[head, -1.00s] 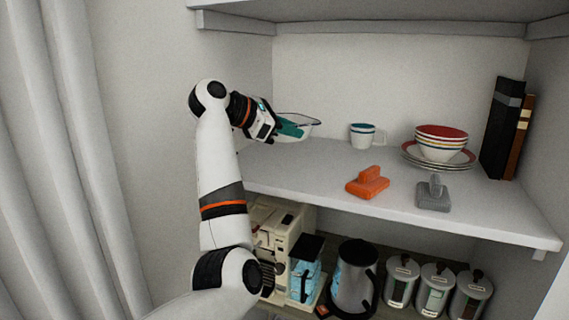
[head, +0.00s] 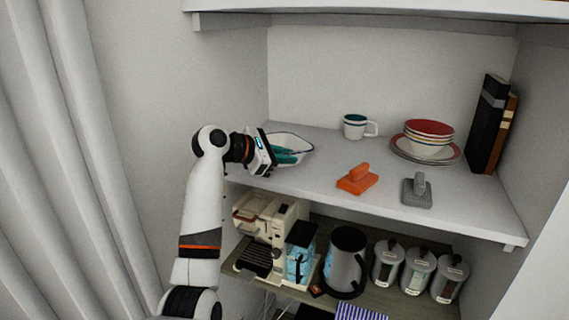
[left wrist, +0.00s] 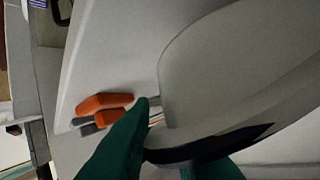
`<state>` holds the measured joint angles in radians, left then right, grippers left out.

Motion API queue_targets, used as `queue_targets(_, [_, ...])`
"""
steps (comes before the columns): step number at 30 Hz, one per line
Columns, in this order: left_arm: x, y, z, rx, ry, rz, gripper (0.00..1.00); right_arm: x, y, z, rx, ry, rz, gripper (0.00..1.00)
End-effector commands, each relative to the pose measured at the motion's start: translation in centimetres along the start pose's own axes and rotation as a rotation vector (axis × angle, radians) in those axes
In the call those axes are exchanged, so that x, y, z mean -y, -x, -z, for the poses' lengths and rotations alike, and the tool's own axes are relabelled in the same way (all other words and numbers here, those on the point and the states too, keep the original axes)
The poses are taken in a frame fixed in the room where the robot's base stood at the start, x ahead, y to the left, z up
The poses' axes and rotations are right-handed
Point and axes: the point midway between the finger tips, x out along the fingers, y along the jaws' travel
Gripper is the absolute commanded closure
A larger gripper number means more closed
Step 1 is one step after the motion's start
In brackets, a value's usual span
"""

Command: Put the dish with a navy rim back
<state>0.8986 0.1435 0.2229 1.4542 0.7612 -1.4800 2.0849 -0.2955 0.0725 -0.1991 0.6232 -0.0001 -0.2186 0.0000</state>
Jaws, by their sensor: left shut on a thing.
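The dish with a navy rim (head: 298,139) is a white bowl with a dark edge, at the left end of the upper shelf (head: 290,182). My left gripper (head: 284,156) has its green fingers shut on the dish's near-left wall. I cannot tell whether the dish touches the shelf. In the left wrist view the dish (left wrist: 235,65) fills the upper right, its navy rim crossing between the green fingers of the gripper (left wrist: 172,142). The fingers hide part of the rim. My right gripper is not in view.
An orange tool (head: 357,180) and a grey tool (head: 417,190) lie near the shelf's front edge. A teal-lined mug (head: 355,127), stacked bowls on plates (head: 426,140) and dark books (head: 487,125) stand behind and right. A coffee machine (head: 268,220) and canisters (head: 419,270) are below.

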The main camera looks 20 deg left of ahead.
Motion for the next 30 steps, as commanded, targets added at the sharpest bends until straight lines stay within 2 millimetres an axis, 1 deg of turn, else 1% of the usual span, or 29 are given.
queue_targets(3, [-0.6,-0.6,-1.3,0.000,0.002,-0.002,1.00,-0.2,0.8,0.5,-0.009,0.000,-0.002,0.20])
queue_targets(6, [-1.1,-1.0,-2.3,0.000,0.001,-0.001,1.00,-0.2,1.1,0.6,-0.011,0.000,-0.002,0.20])
queue_targets(11, [-1.1,-1.1,-2.5,0.000,0.001,0.000,1.00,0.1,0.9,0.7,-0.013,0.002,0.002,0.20])
queue_targets(12, [-1.2,-1.2,-2.6,0.002,0.003,-0.002,0.83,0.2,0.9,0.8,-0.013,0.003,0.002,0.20])
queue_targets(14, [-1.2,-1.2,-2.6,0.002,0.003,-0.002,0.73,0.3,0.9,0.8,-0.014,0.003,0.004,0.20])
queue_targets(15, [-1.2,-1.2,-2.6,0.002,0.003,-0.002,0.67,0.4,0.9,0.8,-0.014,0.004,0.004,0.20])
queue_targets(16, [-1.2,-1.2,-2.6,0.002,0.002,-0.002,0.63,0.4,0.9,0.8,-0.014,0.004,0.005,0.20])
queue_targets(25, [-1.1,-1.0,-2.5,0.001,0.001,0.000,0.63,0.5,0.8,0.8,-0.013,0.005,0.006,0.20])
queue_targets(28, [-1.1,-0.2,-2.6,0.000,0.000,0.001,0.63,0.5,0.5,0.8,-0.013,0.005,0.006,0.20])
queue_targets(30, [-1.1,0.8,-2.7,0.000,0.000,0.004,0.63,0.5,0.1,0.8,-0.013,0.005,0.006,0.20])
